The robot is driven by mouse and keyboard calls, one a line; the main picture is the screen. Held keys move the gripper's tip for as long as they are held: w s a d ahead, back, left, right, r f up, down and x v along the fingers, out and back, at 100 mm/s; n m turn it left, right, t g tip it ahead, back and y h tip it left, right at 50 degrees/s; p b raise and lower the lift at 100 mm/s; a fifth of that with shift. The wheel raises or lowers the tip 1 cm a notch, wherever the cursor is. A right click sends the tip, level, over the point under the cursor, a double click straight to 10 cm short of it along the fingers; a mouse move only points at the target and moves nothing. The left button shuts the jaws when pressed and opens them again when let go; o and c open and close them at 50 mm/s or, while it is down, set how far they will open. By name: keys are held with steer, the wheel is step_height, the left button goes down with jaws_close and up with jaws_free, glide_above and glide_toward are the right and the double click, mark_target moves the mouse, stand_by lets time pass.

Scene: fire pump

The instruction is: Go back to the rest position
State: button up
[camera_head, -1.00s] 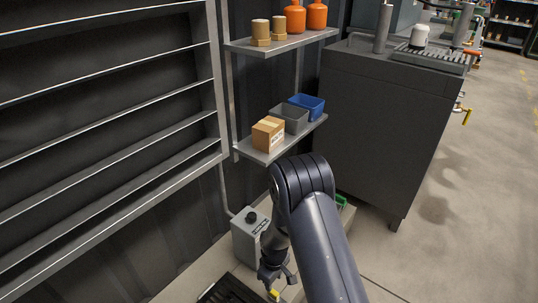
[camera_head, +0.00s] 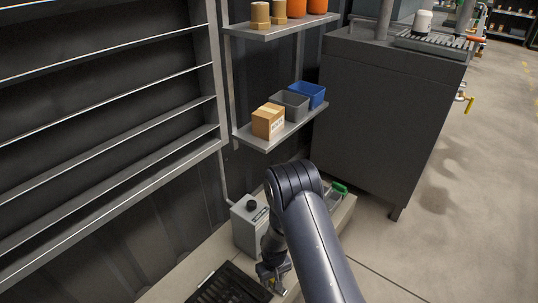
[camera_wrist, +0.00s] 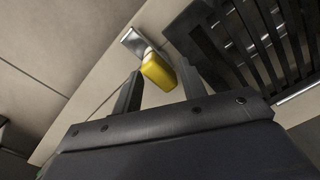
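My gripper (camera_head: 272,282) is low at the bottom of the head view, close to the pale ledge. In the wrist view my gripper (camera_wrist: 160,82) has its two fingers well apart. A yellow block-like piece (camera_wrist: 158,72) with a grey metal end (camera_wrist: 134,42) shows between and beyond the fingertips. A gap shows beside it at the left finger, and I cannot tell whether the right finger touches it. In the head view the yellow piece is mostly hidden by my gripper.
A grey box with a black knob (camera_head: 248,226) stands close behind my gripper. A black slatted grate (camera_head: 222,288) lies to the left. A green-handled item (camera_head: 339,188) is behind my arm. A shelf holds a cardboard box (camera_head: 268,121) and bins. A dark cabinet (camera_head: 385,110) stands right; floor beyond is clear.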

steer(key=m+p, duration=0.2)
steer(key=m, duration=0.4)
steer(key=shift+r, duration=0.1)
steer(key=m+p, duration=0.3)
steer(key=m, duration=0.3)
steer(key=shift+m, duration=0.3)
steer(key=shift+r+p, duration=0.55)
steer(key=shift+r, duration=0.7)
